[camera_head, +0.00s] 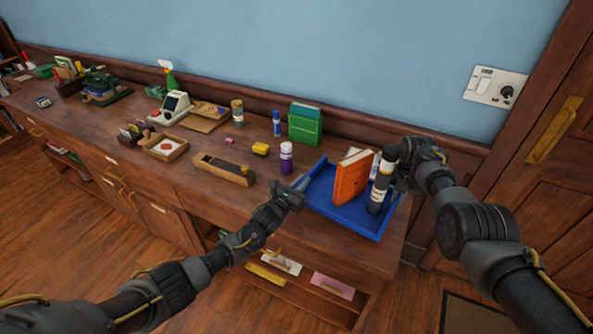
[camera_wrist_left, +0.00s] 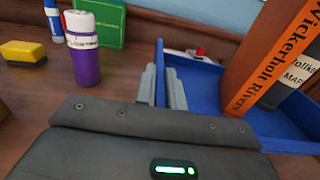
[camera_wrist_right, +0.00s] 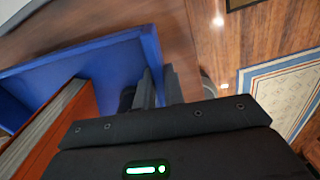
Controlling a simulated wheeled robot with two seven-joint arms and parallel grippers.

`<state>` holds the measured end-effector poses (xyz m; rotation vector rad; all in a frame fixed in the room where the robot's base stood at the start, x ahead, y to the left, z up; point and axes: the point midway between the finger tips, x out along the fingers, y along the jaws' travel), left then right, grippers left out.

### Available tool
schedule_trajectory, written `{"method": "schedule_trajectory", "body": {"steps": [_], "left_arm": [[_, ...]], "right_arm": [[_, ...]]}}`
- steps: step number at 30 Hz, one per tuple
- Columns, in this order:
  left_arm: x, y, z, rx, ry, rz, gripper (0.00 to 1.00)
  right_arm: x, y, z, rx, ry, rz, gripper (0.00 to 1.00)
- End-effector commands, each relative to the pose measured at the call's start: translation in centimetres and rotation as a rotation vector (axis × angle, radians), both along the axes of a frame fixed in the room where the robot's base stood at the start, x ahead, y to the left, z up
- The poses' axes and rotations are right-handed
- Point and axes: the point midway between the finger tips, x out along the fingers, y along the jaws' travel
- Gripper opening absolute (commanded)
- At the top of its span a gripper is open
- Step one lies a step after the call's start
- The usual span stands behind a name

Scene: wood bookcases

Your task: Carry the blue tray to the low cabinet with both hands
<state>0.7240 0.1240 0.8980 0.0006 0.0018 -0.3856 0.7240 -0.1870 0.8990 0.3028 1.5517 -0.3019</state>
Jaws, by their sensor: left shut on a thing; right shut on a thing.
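The blue tray (camera_head: 345,218) is at the right end of the long wooden cabinet top (camera_head: 215,215); I cannot tell if it rests there or is slightly raised. An orange book (camera_head: 351,180) and a dark cylindrical container (camera_head: 376,196) with pale labels stand in it. My left gripper (camera_head: 298,186) is shut on the tray's left wall, which shows between its fingers in the left wrist view (camera_wrist_left: 164,88). My right gripper (camera_head: 402,180) is shut on the tray's right wall, also seen in the right wrist view (camera_wrist_right: 157,88); the fingertips are partly hidden in the head view.
A purple bottle (camera_head: 286,158) stands just left of the tray. A wooden door (camera_head: 550,165) is at the right. Open shelves (camera_head: 300,290) are below the top.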

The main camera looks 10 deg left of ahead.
Motion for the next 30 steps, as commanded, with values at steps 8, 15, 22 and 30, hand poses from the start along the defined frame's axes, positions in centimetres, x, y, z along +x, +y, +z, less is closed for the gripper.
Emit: {"method": "schedule_trajectory", "body": {"steps": [8,15,22,30], "left_arm": [[0.1,0.1,-0.8,-0.001,-0.003,0.002,0.0],[0.1,0.1,-2.2,-0.001,-0.003,0.001,0.0],[0.1,0.1,-3.8,-0.001,-0.003,0.001,0.0],[0.0,0.1,-4.7,0.0,0.0,0.001,0.21]], "right_arm": [[0.1,-0.1,-0.8,-0.001,-0.002,-0.002,0.0],[0.1,-0.1,-2.3,-0.001,-0.002,-0.002,0.0],[0.1,-0.1,-3.8,-0.001,-0.002,-0.002,0.0],[0.0,-0.1,-4.7,0.0,-0.001,-0.002,0.21]]}}
